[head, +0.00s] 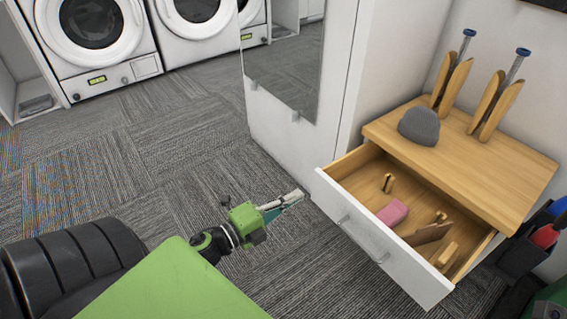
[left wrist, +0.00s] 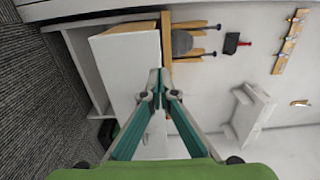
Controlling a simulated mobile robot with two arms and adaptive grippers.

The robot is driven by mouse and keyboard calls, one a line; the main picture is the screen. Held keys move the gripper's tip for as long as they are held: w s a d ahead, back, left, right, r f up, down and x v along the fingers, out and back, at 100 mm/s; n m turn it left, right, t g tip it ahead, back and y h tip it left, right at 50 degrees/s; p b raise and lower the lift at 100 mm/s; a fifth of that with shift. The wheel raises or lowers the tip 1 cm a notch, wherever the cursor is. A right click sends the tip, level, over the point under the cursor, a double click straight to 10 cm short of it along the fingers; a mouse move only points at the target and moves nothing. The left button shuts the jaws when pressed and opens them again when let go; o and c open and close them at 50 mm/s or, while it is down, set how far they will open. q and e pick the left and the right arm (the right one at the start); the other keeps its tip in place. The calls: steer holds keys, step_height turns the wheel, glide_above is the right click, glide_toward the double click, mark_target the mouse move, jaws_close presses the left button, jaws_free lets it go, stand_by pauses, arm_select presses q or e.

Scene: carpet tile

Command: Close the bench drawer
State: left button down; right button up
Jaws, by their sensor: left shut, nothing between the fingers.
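The bench drawer (head: 385,255) stands pulled out from under the wooden bench top. It has a white front and a metal handle (head: 364,238). Inside lie a pink block (head: 392,213), a brown piece and several small wooden pieces. My left gripper (head: 299,194) is shut and empty, just left of the drawer's front in the head view, apparently not touching it. In the left wrist view the shut fingertips (left wrist: 157,88) overlap a white panel (left wrist: 128,65), which looks like the drawer front.
On the bench top (head: 500,185) sit a grey dome (head: 419,126) and two wooden holders with blue-topped bolts. A black holder (head: 525,245) with red and blue handles is at right. A white cabinet (head: 280,125) stands behind. The carpet (head: 150,170) at left is clear.

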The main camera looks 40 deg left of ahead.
mark_target(325, 180)
arm_select(q)
steer(key=b+x, duration=0.1)
steer(key=x, duration=0.6)
steer(key=shift+w+d, duration=0.15)
steer(key=shift+w, duration=0.25)
